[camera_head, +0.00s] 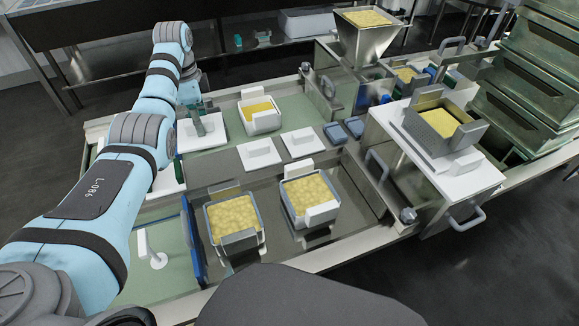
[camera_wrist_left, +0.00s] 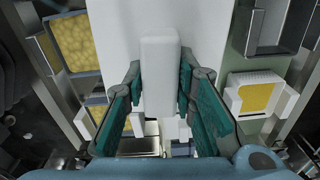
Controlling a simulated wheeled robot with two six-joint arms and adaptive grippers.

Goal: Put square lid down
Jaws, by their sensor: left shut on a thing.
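My left gripper (camera_head: 196,118) is shut on the upright handle of a white square lid (camera_head: 213,136). In the left wrist view the teal fingers (camera_wrist_left: 160,88) sit on both sides of the white handle, and the lid's flat plate (camera_wrist_left: 110,25) spreads behind it. The lid is over the green work surface, left of a mold of yellow curd (camera_head: 262,117). I cannot tell whether it touches the surface. Two similar white lids, a left one (camera_head: 259,153) and a right one (camera_head: 299,143), lie flat nearby. My right gripper is not in view.
Two curd-filled molds, left (camera_head: 234,218) and right (camera_head: 310,193), stand in the front sink area. A blue board (camera_head: 192,245) and a white tool (camera_head: 151,250) are at front left. A steel hopper (camera_head: 366,40) and a mold on a white-topped stand (camera_head: 478,178) are right.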

